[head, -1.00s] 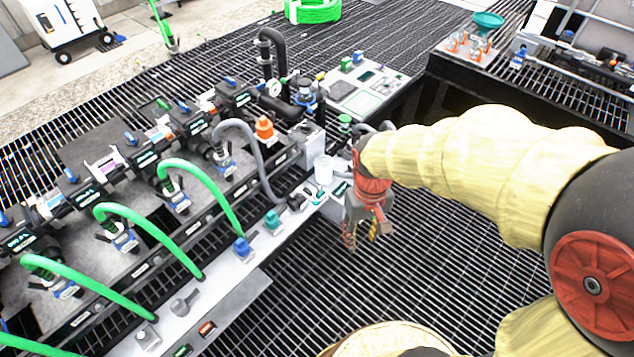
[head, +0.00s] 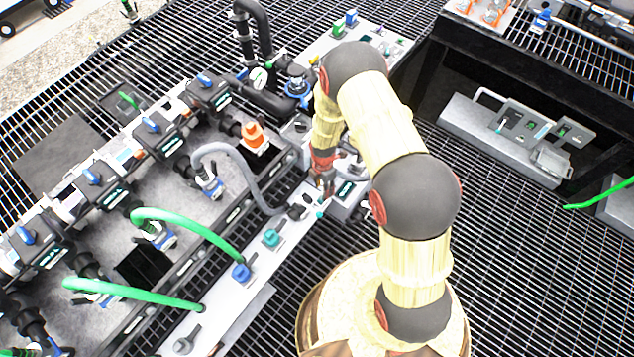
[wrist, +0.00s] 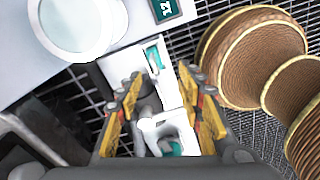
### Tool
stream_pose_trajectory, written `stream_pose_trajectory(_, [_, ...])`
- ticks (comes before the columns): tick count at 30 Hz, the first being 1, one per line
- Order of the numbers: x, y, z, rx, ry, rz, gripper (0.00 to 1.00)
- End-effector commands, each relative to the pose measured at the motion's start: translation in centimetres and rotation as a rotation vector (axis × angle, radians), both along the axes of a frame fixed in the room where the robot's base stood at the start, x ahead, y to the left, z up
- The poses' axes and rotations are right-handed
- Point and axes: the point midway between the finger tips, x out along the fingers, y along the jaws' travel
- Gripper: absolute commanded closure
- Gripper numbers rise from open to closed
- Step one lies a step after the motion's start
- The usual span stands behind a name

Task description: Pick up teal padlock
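A small teal piece, likely the teal padlock (head: 320,213), sits on the pale rail just below my gripper (head: 323,188) in the head view. In the wrist view, a teal piece (wrist: 153,58) lies on a white surface just beyond and between the fingertips. My gripper (wrist: 160,75) shows yellow-padded fingers spread apart with a gap between them, and nothing is clearly held. A second teal patch (wrist: 173,148) shows in a white part nearer the palm. I cannot tell for sure which teal patch is the padlock, and no shackle is clear.
A white round container (wrist: 75,25) stands close to the left finger. A larger teal fitting (head: 271,238) and a blue one (head: 241,272) sit along the rail. Green hoses (head: 190,222) and a grey hose (head: 235,165) arch over the manifold. Open grating (head: 480,240) lies right.

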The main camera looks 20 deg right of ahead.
Motion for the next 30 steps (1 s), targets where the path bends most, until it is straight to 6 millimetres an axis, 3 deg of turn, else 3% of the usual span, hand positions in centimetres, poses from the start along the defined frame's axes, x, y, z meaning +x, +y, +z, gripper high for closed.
stream_pose_trajectory(3, [0.8, 0.0, -0.1, 0.006, -0.034, 0.175, 0.62])
stream_pose_trajectory(8, [1.2, 0.0, -0.1, 0.008, -0.046, 0.292, 0.62])
stream_pose_trajectory(20, [1.0, 0.0, -3.4, 0.008, -0.046, 0.306, 0.62])
stream_pose_trajectory(30, [0.7, 0.0, -7.8, 0.008, -0.046, 0.305, 0.62])
